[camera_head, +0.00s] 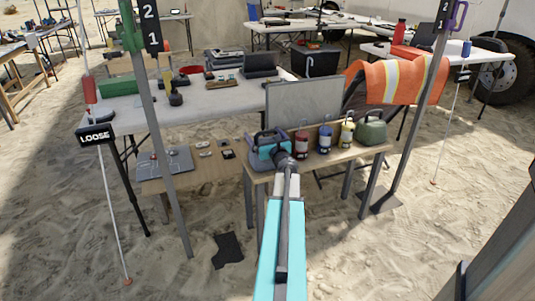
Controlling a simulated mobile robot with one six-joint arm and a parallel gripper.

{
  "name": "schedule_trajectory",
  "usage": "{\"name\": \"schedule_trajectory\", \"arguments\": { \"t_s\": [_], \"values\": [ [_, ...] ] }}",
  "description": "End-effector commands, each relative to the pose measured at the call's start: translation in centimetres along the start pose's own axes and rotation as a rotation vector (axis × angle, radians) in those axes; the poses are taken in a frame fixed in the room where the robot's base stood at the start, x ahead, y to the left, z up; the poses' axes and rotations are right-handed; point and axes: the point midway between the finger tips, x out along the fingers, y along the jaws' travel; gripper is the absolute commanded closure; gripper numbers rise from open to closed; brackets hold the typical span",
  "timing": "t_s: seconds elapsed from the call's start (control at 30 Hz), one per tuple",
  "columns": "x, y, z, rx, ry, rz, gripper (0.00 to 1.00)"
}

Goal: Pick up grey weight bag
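My arm reaches up from the bottom centre to the low wooden table (330,160). My gripper (271,148), with teal parts and a dark wrist, is at the table's left part. A grey object (250,151), which looks like the grey weight bag, stands there right by the gripper. The gripper and wrist hide much of it. The fingertips are not clear, so I cannot tell whether they are apart, touching the bag or shut on it.
Red, blue and yellow canisters (324,139) and an olive-green bag (371,131) stand to the right on the table. A grey panel (304,103) rises behind. Tent poles (165,150) stand left and right. A "LOOSE" sign (96,135) hangs at left. Open sand lies in front.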

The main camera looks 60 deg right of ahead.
Motion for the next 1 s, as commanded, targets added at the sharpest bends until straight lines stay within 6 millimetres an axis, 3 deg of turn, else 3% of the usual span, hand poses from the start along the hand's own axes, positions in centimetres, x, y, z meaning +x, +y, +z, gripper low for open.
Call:
{"name": "schedule_trajectory", "arguments": {
  "t_s": [0.33, 0.8, 1.0],
  "values": [
    [0.0, 0.08, 0.01, 0.0, 0.0, 0.001, 0.0],
    [0.01, 0.04, 0.0, 0.0, 0.0, 0.0, 0.78],
    [0.02, 0.09, 0.36, 0.002, -0.005, 0.002, 0.79]
  ]
}}
